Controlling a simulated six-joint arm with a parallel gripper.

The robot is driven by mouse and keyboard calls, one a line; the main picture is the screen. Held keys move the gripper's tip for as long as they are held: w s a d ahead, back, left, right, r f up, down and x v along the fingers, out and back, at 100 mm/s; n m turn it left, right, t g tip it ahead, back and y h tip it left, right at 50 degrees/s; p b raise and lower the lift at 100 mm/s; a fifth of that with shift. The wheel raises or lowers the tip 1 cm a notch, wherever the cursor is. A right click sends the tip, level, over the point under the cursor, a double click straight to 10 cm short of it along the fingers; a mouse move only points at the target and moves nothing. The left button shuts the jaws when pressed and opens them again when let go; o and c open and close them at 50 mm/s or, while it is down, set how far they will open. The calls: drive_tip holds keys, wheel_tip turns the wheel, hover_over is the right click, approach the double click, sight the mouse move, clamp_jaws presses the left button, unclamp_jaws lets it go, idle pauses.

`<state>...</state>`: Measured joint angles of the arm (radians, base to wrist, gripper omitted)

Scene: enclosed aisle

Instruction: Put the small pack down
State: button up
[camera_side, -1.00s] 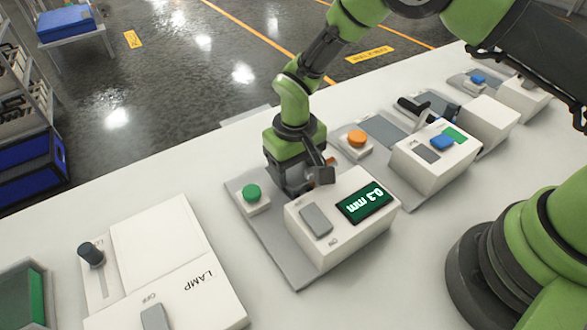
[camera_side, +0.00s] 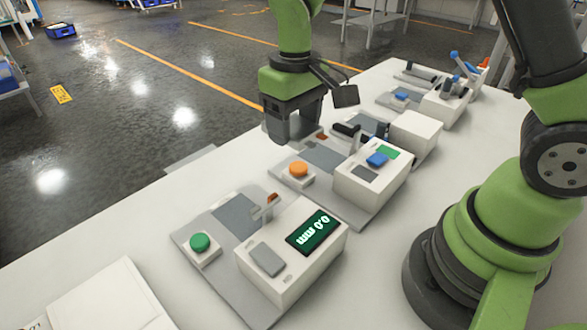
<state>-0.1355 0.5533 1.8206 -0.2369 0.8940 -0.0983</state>
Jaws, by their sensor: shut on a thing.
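My gripper (camera_side: 292,130) is shut, fingers pointing down, above the far edge of the white table, behind the device with the orange button. The small pack between its fingers is hidden by the dark gripper body, so I cannot make out its shape or colour. The gauge device (camera_side: 295,265) with the green button (camera_side: 200,242) stands in front and to the left, its display (camera_side: 314,232) reading 0.0 mm. Its grey plate (camera_side: 238,215) is bare.
A white box (camera_side: 414,135) and more devices stand farther back right. A white lamp panel (camera_side: 108,300) is at front left. Bare table lies along the left edge.

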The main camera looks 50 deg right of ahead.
drive_tip(key=s+d+r, duration=0.2)
drive_tip(key=s+d, duration=0.2)
drive_tip(key=s+a+f, duration=0.1)
drive_tip(key=a, duration=0.2)
drive_tip(key=s+a+f, duration=0.1)
drive_tip(key=a, duration=0.2)
drive_tip(key=s+a+f, duration=0.2)
drive_tip(key=a, duration=0.2)
drive_tip(key=s+a, duration=0.1)
drive_tip(key=s+a+f, duration=0.1)
drive_tip(key=s+a, duration=0.1)
drive_tip(key=s+a+f, duration=0.1)
drive_tip(key=shift+s+a, duration=0.25)
drive_tip(key=shift+s, duration=0.05)
approach(328, 325)
drive_tip(key=shift+f, duration=3.6)
drive_tip(key=o, duration=1.1)
drive_tip(key=shift+f, duration=0.1)
